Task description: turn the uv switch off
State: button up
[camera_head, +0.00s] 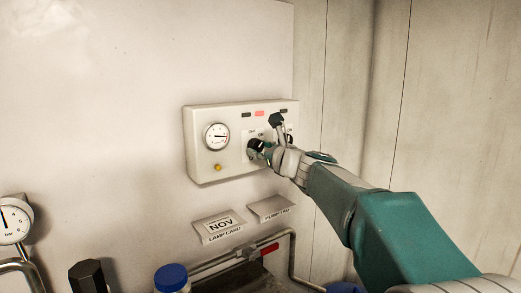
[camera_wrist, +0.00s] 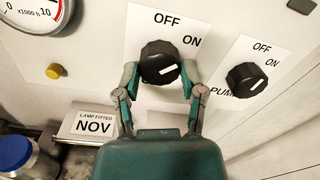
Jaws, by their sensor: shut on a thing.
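A black rotary knob (camera_wrist: 158,62) sits on a white plate marked OFF and ON in the wrist view; the rest of its label is hidden. Its white mark points right and slightly up, nearer ON than OFF. My gripper (camera_wrist: 160,76) has one finger on each side of this knob and is shut on it. In the head view my gripper (camera_head: 261,148) reaches the right part of the cream control box (camera_head: 198,164), partly covering the knobs. A second black knob (camera_wrist: 247,77), labelled PUMP with OFF and ON, is to the right, apart from my fingers.
The box carries a round gauge (camera_head: 216,136), a yellow button (camera_head: 218,167) and a lit red lamp (camera_head: 259,113) between dark ones. Below are a NOV card (camera_head: 220,225), another card (camera_head: 271,208), pipes with a red handle (camera_head: 269,249), and a blue cap (camera_head: 171,274).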

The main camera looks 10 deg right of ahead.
jog(key=n, duration=0.4)
jog(key=shift+n, duration=0.3)
jog(key=shift+f+n, duration=0.1)
jog(key=shift+n, duration=2.2)
jog(key=o, duration=1.1)
jog(key=shift+a, duration=0.15)
jog(key=shift+o, duration=0.2)
jog(key=v, duration=1.2)
jog(key=shift+f, duration=0.2)
jog(key=shift+w, duration=0.1)
